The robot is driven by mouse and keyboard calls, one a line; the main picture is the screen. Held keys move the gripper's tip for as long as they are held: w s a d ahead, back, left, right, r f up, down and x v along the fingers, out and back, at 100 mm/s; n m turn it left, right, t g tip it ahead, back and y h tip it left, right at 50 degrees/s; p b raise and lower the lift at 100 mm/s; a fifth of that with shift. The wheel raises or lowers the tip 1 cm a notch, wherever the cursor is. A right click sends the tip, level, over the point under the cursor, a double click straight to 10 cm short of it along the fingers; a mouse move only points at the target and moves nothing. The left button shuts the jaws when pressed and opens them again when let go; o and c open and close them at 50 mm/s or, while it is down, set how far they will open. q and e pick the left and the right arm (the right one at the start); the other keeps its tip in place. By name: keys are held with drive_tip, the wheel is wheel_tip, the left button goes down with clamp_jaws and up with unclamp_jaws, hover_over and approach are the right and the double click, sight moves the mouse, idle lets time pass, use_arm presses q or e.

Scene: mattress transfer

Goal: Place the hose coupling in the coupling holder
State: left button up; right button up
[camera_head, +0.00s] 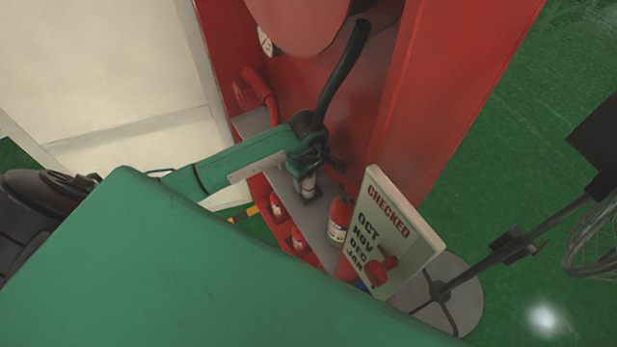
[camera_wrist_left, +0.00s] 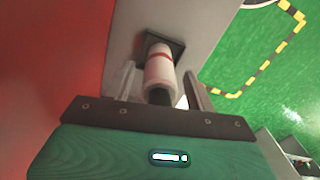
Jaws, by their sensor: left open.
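The hose coupling (camera_wrist_left: 160,68) is white with a red band. In the left wrist view it stands at the dark square coupling holder (camera_wrist_left: 176,46) on a grey shelf, its far end seemingly seated in it. The coupling also shows in the head view (camera_head: 308,187), low under my gripper. My left gripper (camera_wrist_left: 160,84) is open, with one finger on each side of the coupling; contact cannot be told. In the head view the left gripper (camera_head: 308,176) is inside the red cabinet, partly hiding the coupling and holder. My right gripper is not in view.
The red cabinet (camera_head: 436,75) has a grey shelf (camera_head: 318,222) with red fire extinguishers (camera_head: 340,222) close by. A black hose (camera_head: 345,62) rises above my gripper. Green floor (camera_head: 530,150) is open beyond.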

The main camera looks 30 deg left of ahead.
use_arm(q)
wheel_tip(320, 180, up, 10)
drive_tip(key=b, duration=0.4)
drive_tip(key=shift+r, duration=0.7)
